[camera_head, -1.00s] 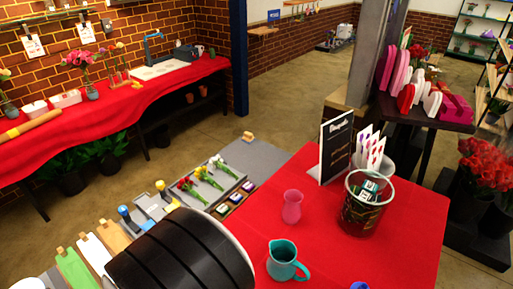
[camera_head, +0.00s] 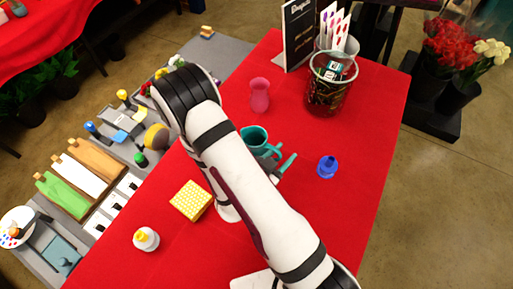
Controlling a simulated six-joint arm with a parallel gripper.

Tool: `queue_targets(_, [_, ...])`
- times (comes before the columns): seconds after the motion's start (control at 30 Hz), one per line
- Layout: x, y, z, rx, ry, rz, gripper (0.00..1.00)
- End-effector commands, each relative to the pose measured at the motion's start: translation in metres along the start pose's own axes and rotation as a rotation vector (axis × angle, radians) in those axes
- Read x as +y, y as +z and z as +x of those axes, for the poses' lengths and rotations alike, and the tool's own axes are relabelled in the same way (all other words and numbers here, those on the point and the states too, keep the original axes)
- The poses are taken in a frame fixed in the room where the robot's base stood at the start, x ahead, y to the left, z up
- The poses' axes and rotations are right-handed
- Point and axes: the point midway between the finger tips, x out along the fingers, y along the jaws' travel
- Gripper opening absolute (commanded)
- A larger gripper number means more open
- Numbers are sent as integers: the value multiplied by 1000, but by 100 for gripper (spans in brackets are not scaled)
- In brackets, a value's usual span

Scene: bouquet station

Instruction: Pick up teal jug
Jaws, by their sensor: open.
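The teal jug (camera_head: 254,137) stands upright on the red-covered table, near the middle of the view. Its lower part is partly hidden by my arm and gripper. My gripper (camera_head: 277,163) shows only in part behind my white arm, just to the right of and below the jug in the picture. Its fingers look open, close to the jug's handle side. I cannot tell whether they touch it.
A blue bottle (camera_head: 327,167) is right of the gripper. The right side of the cloth is clear.

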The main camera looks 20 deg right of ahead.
Motion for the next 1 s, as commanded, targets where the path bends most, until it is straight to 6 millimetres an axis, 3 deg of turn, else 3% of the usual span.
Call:
queue_targets(0.1, [0, 0, 12, 0, 2, 1, 46])
queue_targets(0.3, [0, 0, 13, 0, -1, 0, 46])
queue_targets(0.57, [0, 0, 13, 0, -1, 0, 0])
queue_targets(1.0, [0, 0, 12, 0, 0, 0, 0])
